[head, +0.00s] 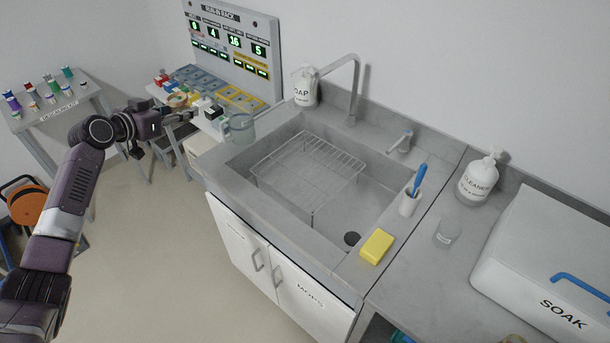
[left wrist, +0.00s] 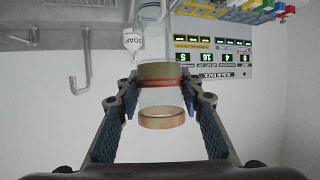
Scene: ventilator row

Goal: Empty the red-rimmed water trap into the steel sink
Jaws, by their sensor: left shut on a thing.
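The red-rimmed water trap (left wrist: 158,72) shows in the left wrist view, which is upside down. It has an olive band with a red edge, a clear part and an orange ring. My left gripper (left wrist: 160,95) is shut on its band at the fingertips. In the head view my left gripper (head: 193,115) is left of the sink, in front of the rack shelf; the trap is hard to make out there. The steel sink (head: 345,255) is to the right, with a wire rack (head: 310,165) inside and a dark drain. My right gripper is not in view.
A clear grey cup (head: 241,128) is at the sink's back left corner. A tap (head: 354,90) and soap bottle (head: 306,87) stand behind the sink. A yellow sponge (head: 377,247) and brush holder (head: 409,203) are on its right rim. The front right of the basin is open.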

